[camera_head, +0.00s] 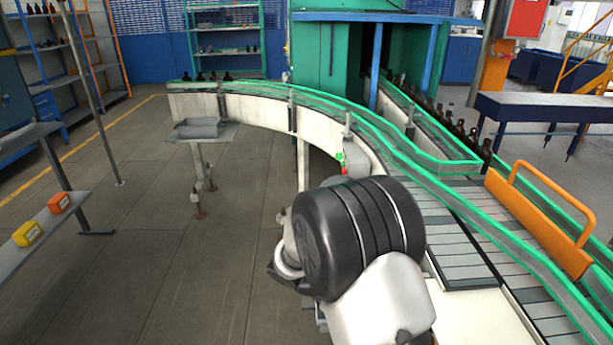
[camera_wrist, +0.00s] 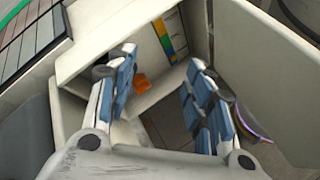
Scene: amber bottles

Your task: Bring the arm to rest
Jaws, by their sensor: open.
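My gripper (camera_wrist: 160,90) shows in the wrist view with its two blue-padded fingers spread wide apart. Nothing is between the fingers. Beyond them are white panels of the conveyor housing, an orange spot and a patch of floor. In the head view my arm's dark, ribbed joint and white link fill the lower middle, in front of the conveyor. The gripper itself is hidden behind the arm there.
A conveyor (camera_head: 462,240) with green rails curves along the right. Dark bottles (camera_head: 440,112) line its far lane. An orange guard (camera_head: 540,225) stands at right. A grey tray (camera_head: 198,128) sits on a stand. Yellow (camera_head: 28,233) and orange (camera_head: 59,203) boxes lie on a left shelf.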

